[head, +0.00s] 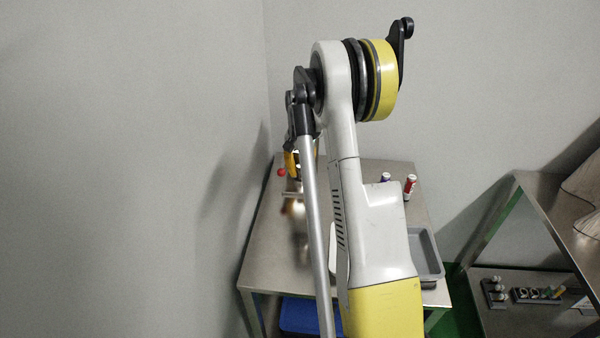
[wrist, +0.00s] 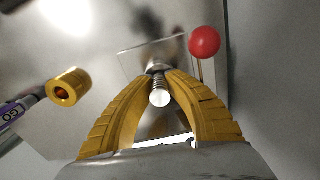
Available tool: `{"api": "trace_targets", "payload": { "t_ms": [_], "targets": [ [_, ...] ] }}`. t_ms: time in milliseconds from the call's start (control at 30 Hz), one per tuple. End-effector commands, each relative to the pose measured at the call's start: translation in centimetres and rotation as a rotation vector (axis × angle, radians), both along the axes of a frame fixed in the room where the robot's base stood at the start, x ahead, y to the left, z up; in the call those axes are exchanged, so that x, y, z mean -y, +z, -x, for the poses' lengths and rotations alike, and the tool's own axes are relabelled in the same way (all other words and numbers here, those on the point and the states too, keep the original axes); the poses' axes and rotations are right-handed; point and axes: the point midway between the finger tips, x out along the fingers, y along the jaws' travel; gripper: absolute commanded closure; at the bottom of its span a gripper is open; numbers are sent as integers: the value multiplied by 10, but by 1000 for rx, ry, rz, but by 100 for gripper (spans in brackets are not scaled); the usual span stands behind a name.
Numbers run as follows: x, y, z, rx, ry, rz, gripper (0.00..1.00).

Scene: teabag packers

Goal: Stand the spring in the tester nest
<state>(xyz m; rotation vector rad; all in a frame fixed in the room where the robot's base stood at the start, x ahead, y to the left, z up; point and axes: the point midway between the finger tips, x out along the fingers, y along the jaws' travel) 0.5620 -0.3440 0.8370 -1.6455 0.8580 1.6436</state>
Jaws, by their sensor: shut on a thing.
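In the wrist view, my gripper (wrist: 160,74) has its two yellow ribbed fingers closed on the spring (wrist: 157,84). The spring is a small pale metal coil with a round end facing the camera. A metal plate (wrist: 134,60) and a red ball knob (wrist: 204,42), seemingly parts of the tester, lie beyond and beside the fingertips. The nest cannot be made out, and I cannot tell whether the spring touches anything below. In the head view, the red knob (head: 281,172) shows left of my gripper, and my arm hides most of the tester and the spring.
A yellow hollow cylinder (wrist: 66,88) and a marker-like object (wrist: 18,112) lie left in the wrist view. In the head view, a grey tray (head: 432,255) and a red can-like object (head: 410,187) are on the steel table (head: 262,255). Walls stand close left and behind.

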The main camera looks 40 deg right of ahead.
Motion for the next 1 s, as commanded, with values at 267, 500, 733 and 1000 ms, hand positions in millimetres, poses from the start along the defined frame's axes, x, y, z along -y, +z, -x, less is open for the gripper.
{"api": "trace_targets", "payload": {
  "t_ms": [267,500,733,1000],
  "targets": [
    [0,-2,0,0,0,0,60],
    [0,2,0,1,0,-1,60],
    [0,40,0,1,0,-1,60],
    [0,97,1,0,0,0,60]
  ]
}}
